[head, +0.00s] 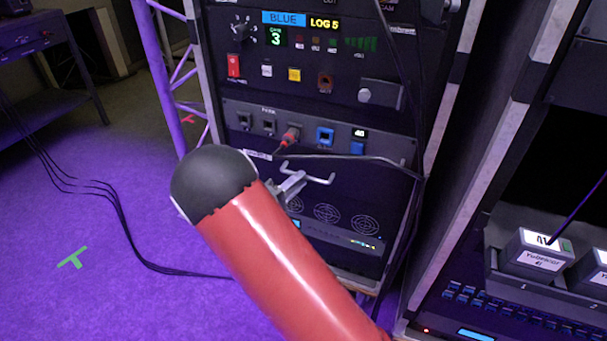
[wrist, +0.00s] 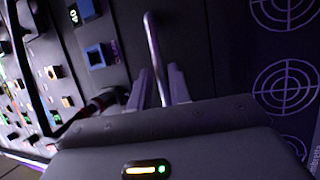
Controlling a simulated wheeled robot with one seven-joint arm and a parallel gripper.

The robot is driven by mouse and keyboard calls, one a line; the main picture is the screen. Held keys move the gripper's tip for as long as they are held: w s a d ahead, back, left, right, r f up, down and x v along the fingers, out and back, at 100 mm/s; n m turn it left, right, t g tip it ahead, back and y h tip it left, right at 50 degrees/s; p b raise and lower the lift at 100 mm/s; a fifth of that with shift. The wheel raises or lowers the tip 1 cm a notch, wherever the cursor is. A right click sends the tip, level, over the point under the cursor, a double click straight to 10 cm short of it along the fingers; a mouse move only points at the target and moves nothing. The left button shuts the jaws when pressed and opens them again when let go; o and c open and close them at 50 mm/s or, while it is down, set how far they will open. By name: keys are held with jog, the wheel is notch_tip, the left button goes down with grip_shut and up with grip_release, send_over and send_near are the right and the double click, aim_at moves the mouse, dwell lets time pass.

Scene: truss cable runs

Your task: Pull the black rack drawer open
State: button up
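The black rack drawer (head: 375,186) is in the rack below the panel with the coloured sockets. A thin silver bar handle (head: 322,180) stands out from its front and also shows in the wrist view (wrist: 152,42). My gripper (head: 291,184) is at the handle's left part, in front of the drawer. In the wrist view my gripper's fingers (wrist: 160,85) lie on either side of the bar, with a small gap showing, so they look open around it. The finger tips' contact with the bar is hard to make out. My red arm hides the drawer's lower left.
A socket panel (head: 240,121) with a red plug (head: 290,137) sits just above the drawer. A black cable hangs down the rack's right side. A fan panel (head: 365,224) is below. A purple truss (head: 160,75) stands left; floor there is mostly clear.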

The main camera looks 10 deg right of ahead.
jog(key=shift+x, duration=1.35)
grip_shut()
jog(key=shift+s, duration=0.1)
